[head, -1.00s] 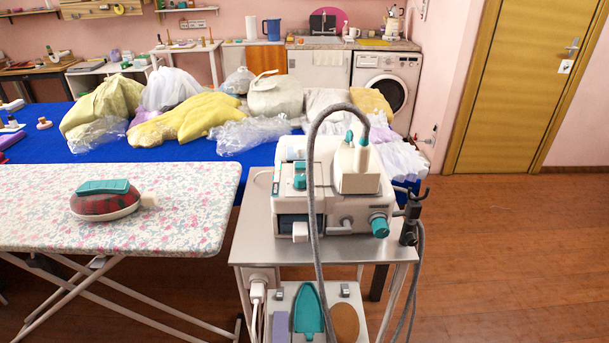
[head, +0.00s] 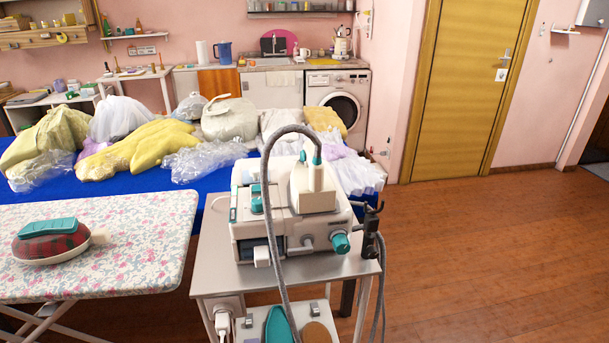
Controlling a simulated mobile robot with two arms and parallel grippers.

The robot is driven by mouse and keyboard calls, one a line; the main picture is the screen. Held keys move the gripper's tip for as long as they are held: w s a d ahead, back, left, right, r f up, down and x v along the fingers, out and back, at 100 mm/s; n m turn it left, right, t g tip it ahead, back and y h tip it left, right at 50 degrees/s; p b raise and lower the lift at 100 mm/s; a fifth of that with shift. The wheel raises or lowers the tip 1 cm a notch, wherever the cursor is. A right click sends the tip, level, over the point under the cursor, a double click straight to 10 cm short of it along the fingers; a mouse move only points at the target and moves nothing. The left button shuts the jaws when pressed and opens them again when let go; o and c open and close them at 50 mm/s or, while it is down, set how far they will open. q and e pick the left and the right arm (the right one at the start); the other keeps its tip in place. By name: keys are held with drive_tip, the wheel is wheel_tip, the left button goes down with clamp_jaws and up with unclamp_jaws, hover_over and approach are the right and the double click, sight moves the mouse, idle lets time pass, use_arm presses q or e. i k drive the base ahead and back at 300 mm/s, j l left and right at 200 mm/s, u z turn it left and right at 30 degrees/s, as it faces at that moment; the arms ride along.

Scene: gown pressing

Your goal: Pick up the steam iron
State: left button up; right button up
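A white steam iron (head: 313,192) with teal parts rests on top of a white steam station (head: 288,222) in the head view. A grey hose (head: 266,200) loops up over the station and comes down to the iron's teal top. The station stands on a metal trolley (head: 212,283) near the picture's middle. Neither of my grippers shows in the head view.
An ironing board (head: 150,235) with a floral cover stands at the left, bearing a plaid pad with a teal top (head: 48,240). Behind is a blue table (head: 185,186) heaped with bagged garments. A black hook bracket (head: 370,230) rises at the trolley's right. The wooden floor at right is clear.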

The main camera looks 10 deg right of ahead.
sight(312, 189)
drive_tip(key=l, duration=1.6)
drive_tip(key=u, duration=0.05)
